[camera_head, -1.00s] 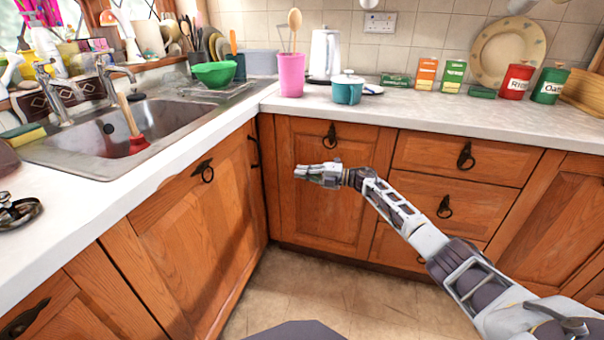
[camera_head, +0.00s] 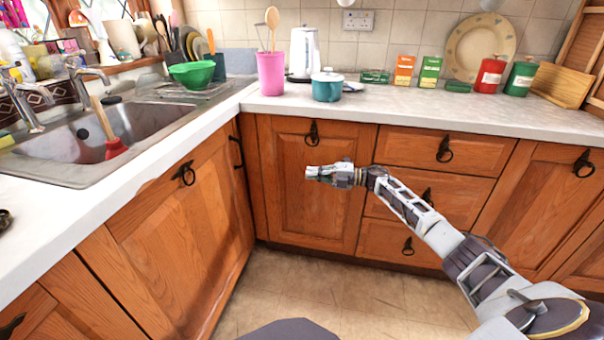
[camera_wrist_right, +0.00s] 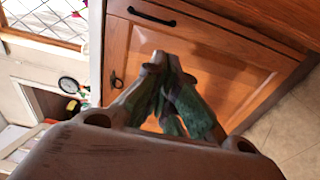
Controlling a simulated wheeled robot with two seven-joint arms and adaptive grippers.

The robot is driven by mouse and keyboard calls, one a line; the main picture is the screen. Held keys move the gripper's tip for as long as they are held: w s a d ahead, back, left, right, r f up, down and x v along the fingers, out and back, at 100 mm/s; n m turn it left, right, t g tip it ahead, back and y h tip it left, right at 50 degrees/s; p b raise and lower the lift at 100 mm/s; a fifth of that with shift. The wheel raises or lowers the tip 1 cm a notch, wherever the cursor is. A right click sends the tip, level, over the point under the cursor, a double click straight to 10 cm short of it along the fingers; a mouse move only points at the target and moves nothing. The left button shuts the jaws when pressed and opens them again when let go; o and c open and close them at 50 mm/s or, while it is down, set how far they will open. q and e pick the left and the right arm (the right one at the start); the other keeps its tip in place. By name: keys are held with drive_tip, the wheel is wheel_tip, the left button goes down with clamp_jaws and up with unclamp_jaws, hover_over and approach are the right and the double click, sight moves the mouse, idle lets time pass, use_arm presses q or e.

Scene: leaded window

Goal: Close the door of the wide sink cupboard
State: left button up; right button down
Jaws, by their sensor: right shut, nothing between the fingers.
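The wide sink cupboard door (camera_head: 175,245) is the wooden panel below the sink at the left, with a dark ring handle (camera_head: 184,173) near its top. It looks flush or nearly flush with the front; I cannot tell a small gap. My right gripper (camera_head: 308,172) is shut and empty, pointing left, well to the right of the door in the picture. My left gripper is not in view.
A dark bar handle (camera_head: 237,153) stands by the inner corner. Behind my right arm are a corner cupboard (camera_head: 290,200) and drawers (camera_head: 425,192). The sink (camera_head: 75,140) and worktop (camera_head: 400,108) lie above. The floor (camera_head: 320,290) between the fronts is clear.

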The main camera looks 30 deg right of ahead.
drive_tip(key=shift+v, duration=1.1)
